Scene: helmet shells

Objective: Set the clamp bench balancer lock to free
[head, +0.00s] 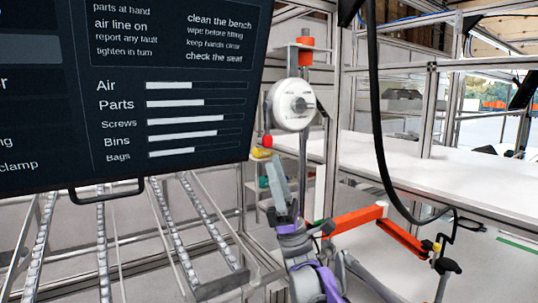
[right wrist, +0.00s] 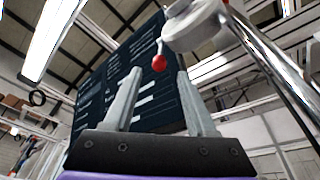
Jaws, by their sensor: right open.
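The balancer (head: 294,104) is a white round drum hung high on a metal post. Its lock lever ends in a red ball knob (head: 267,141) at the drum's lower left. In the right wrist view the red knob (right wrist: 159,62) hangs from the balancer drum (right wrist: 190,25) on a short, thin lever. My right gripper (head: 275,170) is just below the knob, pointing up. In the right wrist view its two fingers (right wrist: 159,78) are apart and empty, with the knob showing between and beyond their tips. I cannot tell the remaining gap. My left gripper is not in view.
A dark screen (head: 120,90) fills the upper left, above roller rails (head: 170,220). An orange jointed arm (head: 355,219) reaches across at the right of my gripper. A black cable (head: 378,130) hangs in front of a white bench top (head: 400,165).

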